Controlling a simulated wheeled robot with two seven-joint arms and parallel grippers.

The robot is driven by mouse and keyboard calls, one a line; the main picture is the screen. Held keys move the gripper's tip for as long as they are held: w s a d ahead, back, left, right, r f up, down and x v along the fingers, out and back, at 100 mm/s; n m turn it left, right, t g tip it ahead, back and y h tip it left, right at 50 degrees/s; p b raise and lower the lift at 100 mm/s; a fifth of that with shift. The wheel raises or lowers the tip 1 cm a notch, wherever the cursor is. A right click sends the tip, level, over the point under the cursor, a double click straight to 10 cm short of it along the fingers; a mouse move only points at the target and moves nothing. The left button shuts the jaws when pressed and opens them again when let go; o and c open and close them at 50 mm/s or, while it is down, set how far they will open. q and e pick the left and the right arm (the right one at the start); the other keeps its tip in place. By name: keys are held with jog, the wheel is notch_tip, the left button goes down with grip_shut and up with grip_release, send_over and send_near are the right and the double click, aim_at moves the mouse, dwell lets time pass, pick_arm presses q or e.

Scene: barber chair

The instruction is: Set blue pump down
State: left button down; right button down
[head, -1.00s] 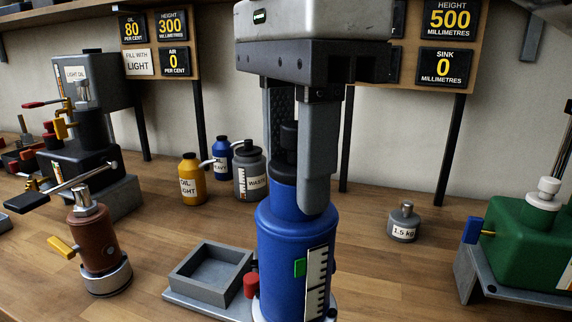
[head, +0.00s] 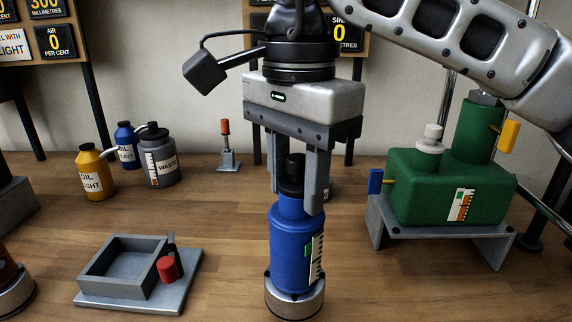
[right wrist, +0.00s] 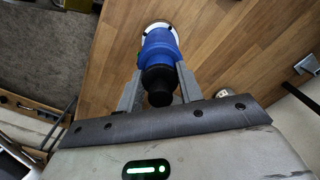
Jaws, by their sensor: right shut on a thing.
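The blue pump (head: 297,248) stands upright, with a round metal base, a dark cap and a white scale with a green mark on its side. My right gripper (head: 296,200) is shut on its upper neck from above. In the right wrist view, the pump (right wrist: 158,45) also shows between the fingers of the gripper (right wrist: 160,90). The base is at or just above the wooden bench; I cannot tell whether it touches. My left gripper is not in view.
A grey tray (head: 90,297) with a red knob (head: 167,268) lies left of the pump. A green pump unit (head: 440,190) on a metal stand is at right. Yellow (head: 93,172), blue (head: 125,140) and grey waste (head: 160,160) bottles stand behind left. Bare bench (head: 225,250) lies between tray and pump.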

aim_at(297, 206)
jog(key=shift+d+f, duration=0.1)
jog(key=shift+f, duration=1.5)
jog(key=c, duration=1.3)
grip_release()
jog(key=shift+f+b, duration=0.2)
jog(key=shift+b, duration=0.1)
jog(key=shift+c, duration=0.2)
jog(key=o, duration=0.4)
jog(key=shift+r, duration=0.1)
notch_tip(297, 206, up, 12)
jog(key=shift+r+p, duration=0.1)
jog(key=shift+p, duration=1.05)
